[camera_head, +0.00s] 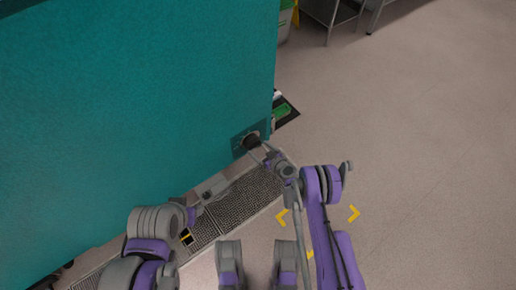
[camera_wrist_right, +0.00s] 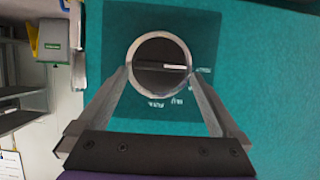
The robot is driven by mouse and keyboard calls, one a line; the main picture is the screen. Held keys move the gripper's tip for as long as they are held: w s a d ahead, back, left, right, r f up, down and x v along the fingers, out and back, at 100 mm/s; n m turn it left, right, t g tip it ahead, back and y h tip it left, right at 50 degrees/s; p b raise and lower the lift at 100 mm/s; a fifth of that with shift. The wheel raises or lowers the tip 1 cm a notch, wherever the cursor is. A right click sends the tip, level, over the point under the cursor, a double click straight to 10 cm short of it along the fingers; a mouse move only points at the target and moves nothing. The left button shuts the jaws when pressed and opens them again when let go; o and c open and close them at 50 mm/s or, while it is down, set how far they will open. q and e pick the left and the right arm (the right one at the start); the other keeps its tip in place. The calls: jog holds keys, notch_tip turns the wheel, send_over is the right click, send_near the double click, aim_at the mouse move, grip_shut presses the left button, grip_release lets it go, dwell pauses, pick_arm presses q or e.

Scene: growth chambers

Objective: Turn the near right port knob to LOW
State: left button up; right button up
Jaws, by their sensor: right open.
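The port knob (camera_head: 252,141) is a dark round knob on a darker teal plate at the lower right of the teal chamber wall. In the right wrist view the knob (camera_wrist_right: 160,62) has a pale rim and a light pointer line running from its middle toward the right. Small white labels sit right of and below it, upside down and too small to read. My right gripper (camera_wrist_right: 160,78) is open, its fingertips on either side of the knob's lower half; contact is unclear. My left gripper (camera_head: 212,190) hangs over the floor grating, jaws unclear.
The teal chamber wall (camera_head: 130,100) fills the left. A metal grating (camera_head: 243,200) lies along its foot. A green item (camera_head: 283,110) is just past the chamber's corner. A metal shelf (camera_head: 332,14) stands at the back. The floor (camera_head: 430,130) at right is clear.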

jog(key=shift+x, duration=0.85)
jog(key=c, duration=1.1)
jog(key=shift+o, duration=0.2)
jog(key=shift+w+d+f+m+g+y+b, duration=0.1)
jog(key=shift+d+m+g+y+b, duration=0.2)
jog(key=shift+m+b, duration=0.35)
jog(key=shift+w+a+m+g+y+b, duration=0.1)
jog(key=shift+m+y+b, duration=0.35)
jog(key=shift+b, duration=0.25)
jog(key=shift+d+m+y+b, duration=0.15)
jog(key=shift+m+y+b, duration=0.3)
jog(key=shift+m+b, duration=0.35)
